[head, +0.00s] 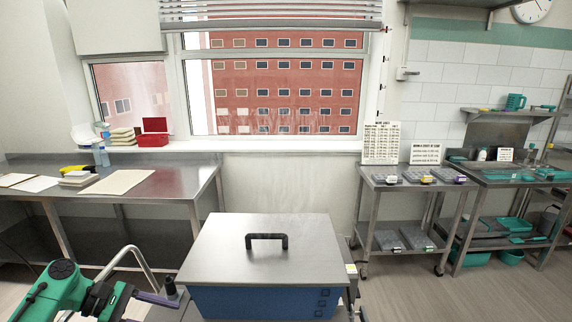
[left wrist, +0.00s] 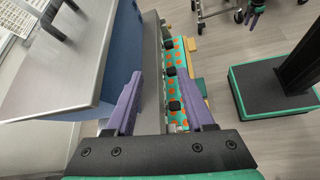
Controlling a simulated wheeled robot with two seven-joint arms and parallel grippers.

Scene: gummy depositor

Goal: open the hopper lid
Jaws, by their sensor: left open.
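The hopper lid (head: 225,262) is a flat grey metal plate with a black bar handle (head: 267,241). It lies flat and closed on the blue hopper (head: 262,303) at bottom centre in the head view. In the left wrist view the lid (left wrist: 70,75) and part of its handle (left wrist: 52,22) are at upper left. My left gripper (head: 160,298) is left of the hopper, low at the lid's near left corner. In the left wrist view its purple fingers (left wrist: 160,90) are apart and hold nothing. A small teal and black part at that view's top right may be my right gripper (left wrist: 256,10).
A teal strip with orange dots (left wrist: 180,90) and black blocks runs beside the hopper, below my left gripper. A steel bench (head: 170,185) stands behind at left, and a wheeled cart (head: 400,185) with trays at right. Open floor lies between the hopper and the cart.

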